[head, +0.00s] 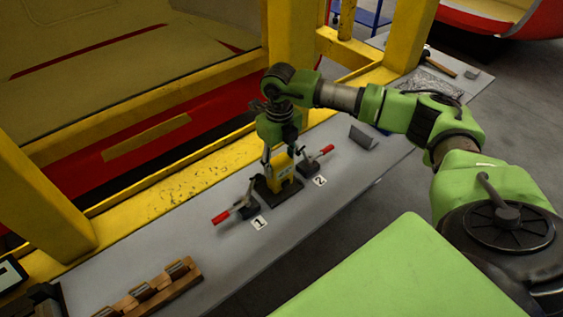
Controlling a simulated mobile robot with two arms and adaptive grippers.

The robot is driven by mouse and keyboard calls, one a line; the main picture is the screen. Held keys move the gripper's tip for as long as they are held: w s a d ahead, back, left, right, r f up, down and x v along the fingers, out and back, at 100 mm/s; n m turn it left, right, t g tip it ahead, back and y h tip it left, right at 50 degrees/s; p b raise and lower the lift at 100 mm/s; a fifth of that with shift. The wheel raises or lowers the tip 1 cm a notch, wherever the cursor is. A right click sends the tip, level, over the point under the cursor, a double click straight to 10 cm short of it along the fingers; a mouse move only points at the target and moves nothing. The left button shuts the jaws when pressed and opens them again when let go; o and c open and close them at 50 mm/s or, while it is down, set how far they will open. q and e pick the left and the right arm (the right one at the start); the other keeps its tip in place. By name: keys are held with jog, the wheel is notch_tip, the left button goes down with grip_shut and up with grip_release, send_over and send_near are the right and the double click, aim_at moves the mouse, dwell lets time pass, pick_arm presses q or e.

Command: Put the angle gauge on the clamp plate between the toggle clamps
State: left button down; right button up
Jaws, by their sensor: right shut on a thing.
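The angle gauge (283,170) is a small yellow block with a dark display. My right gripper (281,155) points down from above and is shut on it. The gauge is upright over the black clamp plate (291,192), between the two toggle clamps. I cannot tell whether its underside touches the plate. One toggle clamp (246,208), by label 1, has its red handle out to the left. The other toggle clamp (310,167), by label 2, has its red handle out to the upper right. My left gripper is not in view.
The grey bench (206,248) runs beside a yellow frame (170,191). A wooden rack (150,290) with metal pieces stands at the lower left. A dark grey angled block (363,137) stands right of the clamps. A hammer (440,64) lies at the far end.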

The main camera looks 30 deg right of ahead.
jog(key=o, duration=1.3)
jog(key=shift+s, duration=0.25)
jog(key=shift+a+r, duration=0.1)
jog(key=shift+a, duration=0.25)
jog(key=shift+w, duration=0.1)
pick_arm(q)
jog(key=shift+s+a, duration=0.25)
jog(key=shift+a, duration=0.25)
pick_arm(e)
jog(key=shift+r, duration=0.1)
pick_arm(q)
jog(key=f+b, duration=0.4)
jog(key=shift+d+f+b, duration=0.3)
pick_arm(e)
notch_tip(320, 180, up, 12)
jog(key=shift+f, duration=0.1)
